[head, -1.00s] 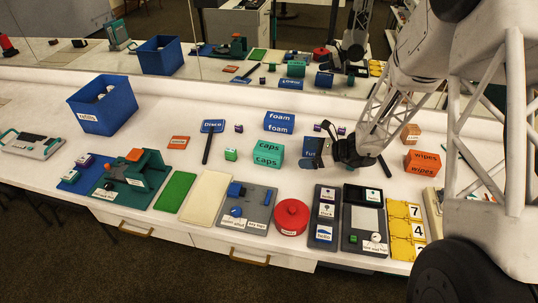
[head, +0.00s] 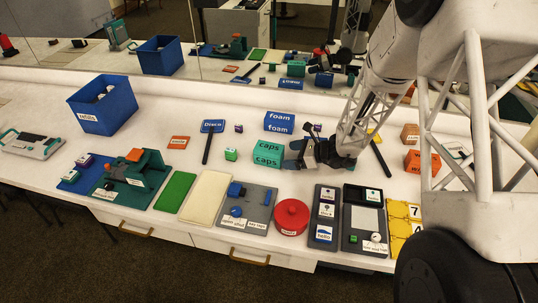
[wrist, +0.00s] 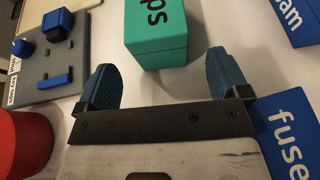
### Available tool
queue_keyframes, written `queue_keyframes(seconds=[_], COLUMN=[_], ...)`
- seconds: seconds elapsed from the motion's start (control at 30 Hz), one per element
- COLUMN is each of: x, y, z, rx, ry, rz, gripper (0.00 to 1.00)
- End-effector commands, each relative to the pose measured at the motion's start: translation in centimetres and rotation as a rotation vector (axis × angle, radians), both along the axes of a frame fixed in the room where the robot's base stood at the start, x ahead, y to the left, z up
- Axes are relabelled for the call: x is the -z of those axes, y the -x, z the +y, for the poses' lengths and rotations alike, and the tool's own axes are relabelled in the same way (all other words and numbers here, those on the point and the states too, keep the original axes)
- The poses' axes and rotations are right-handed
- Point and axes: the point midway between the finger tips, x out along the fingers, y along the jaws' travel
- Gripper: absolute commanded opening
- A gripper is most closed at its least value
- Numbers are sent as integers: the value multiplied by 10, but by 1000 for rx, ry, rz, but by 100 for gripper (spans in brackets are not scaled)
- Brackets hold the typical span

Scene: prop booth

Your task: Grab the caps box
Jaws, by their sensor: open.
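The caps box (head: 268,154) is a green box with "caps" on its top and front, standing on the white table in the head view. In the wrist view the caps box (wrist: 156,38) lies just ahead of the fingers, its near end facing the gap. My gripper (head: 298,154) is low over the table at the right of the box. In the wrist view my gripper (wrist: 160,80) is open, its two blue fingers apart with nothing between them. The box appears just beyond the fingertips; whether they touch it I cannot tell.
A blue foam box (head: 279,122) stands behind the caps box. A blue fuse box (wrist: 290,135) is beside the right finger. A red round tin (head: 291,216) and a grey switch board (head: 259,207) are in front.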

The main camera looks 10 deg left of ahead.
Motion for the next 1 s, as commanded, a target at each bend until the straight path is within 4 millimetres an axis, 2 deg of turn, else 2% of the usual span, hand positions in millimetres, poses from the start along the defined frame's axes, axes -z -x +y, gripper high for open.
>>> queue_keyframes(seconds=[0.27, 0.8, 1.0], x=[1, 22, 23], y=[0, -4, -5], z=[3, 51, 55], rx=[-1, -1, 0], ry=[0, 0, 0], rz=[0, 1, 0], gripper=[94, 94, 94])
